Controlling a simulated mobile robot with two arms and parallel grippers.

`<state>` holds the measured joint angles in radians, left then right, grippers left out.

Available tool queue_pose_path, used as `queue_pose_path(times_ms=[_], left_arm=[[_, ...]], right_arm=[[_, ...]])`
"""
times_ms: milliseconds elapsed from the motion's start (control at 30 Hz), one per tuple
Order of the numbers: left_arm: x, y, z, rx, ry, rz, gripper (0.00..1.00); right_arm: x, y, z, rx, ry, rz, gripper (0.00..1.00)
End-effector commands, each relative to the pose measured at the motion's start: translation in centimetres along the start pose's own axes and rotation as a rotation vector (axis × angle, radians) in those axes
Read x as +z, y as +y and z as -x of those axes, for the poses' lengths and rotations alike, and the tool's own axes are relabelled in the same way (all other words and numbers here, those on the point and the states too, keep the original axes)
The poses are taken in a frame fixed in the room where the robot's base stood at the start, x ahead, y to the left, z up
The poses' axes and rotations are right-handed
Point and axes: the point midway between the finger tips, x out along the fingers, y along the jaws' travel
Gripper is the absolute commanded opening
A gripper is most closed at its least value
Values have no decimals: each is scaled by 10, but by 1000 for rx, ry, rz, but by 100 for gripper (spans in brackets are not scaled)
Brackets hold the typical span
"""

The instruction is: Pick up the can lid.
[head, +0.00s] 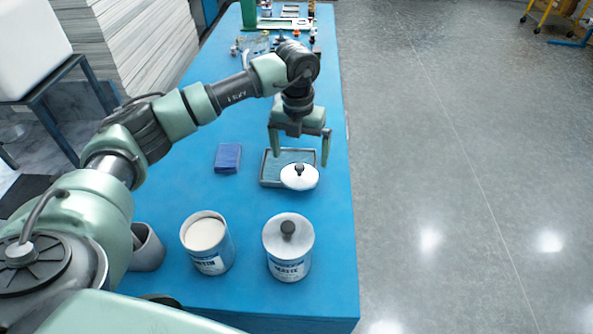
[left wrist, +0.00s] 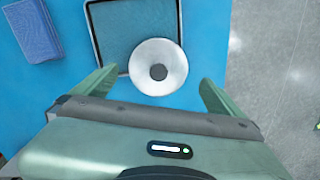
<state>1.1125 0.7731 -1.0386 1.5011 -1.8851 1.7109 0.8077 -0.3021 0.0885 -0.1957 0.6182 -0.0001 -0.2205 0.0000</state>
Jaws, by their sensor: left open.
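The can lid (head: 299,177) is a white disc with a dark round knob, lying at the front right corner of a dark-rimmed tray. It also shows in the left wrist view (left wrist: 150,79). My left gripper (head: 300,160) is open and empty above the lid, its fingers pointing down, one to each side. In the left wrist view the lid lies between and a little beyond the two fingers (left wrist: 158,85). An open can with pale contents (head: 207,245) stands nearer to me. A second can (head: 289,255) beside it has a lid with a dark knob on it. My right gripper is not in view.
The shallow tray (head: 265,165) holds a grey-blue surface. A blue folded cloth or pad (head: 228,158) lies left of it. A grey cup (head: 146,247) stands near my arm. Several small items crowd the far end of the blue table (head: 335,220).

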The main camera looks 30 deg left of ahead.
Motion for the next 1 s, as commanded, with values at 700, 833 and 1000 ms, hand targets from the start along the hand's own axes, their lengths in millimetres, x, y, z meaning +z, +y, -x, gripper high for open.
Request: queue_pose_path(times_ms=[700,833,1000], left_arm=[[0,-2,-48,0,0,1,69],[0,-2,-48,0,0,1,50],[0,-2,-48,0,0,1,50]], right_arm=[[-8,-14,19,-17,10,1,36],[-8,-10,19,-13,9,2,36],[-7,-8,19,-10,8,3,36]])
